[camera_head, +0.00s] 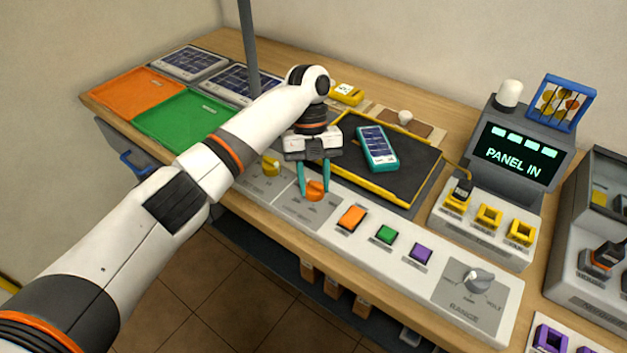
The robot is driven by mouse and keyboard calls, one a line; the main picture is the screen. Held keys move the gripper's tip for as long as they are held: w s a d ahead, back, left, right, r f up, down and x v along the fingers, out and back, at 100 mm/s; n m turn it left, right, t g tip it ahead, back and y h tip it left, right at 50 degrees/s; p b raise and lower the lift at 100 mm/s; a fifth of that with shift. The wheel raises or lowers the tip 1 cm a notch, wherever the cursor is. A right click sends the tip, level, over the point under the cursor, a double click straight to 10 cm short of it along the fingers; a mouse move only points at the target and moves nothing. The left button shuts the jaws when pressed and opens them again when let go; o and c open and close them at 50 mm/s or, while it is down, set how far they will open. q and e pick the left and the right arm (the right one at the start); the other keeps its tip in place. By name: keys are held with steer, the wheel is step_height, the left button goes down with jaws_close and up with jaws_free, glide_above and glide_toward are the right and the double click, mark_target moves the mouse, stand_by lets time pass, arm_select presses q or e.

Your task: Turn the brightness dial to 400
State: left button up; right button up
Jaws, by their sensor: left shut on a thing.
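An orange dial (315,190) sits on a grey plate of the white control strip (409,268). My left gripper (314,186) points down at this dial, with its teal fingers on either side, shut on it. The gripper and fingers hide part of the dial's plate, and I cannot read a number or tell where its pointer stands. I cannot tell from print which dial is the brightness dial. A yellow dial (270,166) stands to the left, and a grey dial (478,280) marked RANGE stands at the right end. My right gripper is not in view.
Orange, green and purple buttons (420,252) line the strip. A teal device (377,147) lies on a black mat (350,130) behind. A screen (518,153) reads PANEL IN. Orange and green trays (185,122) lie at left, near solar panels (190,62).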

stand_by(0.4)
arm_select(q)
steer(key=o, duration=1)
steer(key=p+v, duration=0.1)
steer(key=v, duration=1.1)
steer(key=shift+f, duration=0.15)
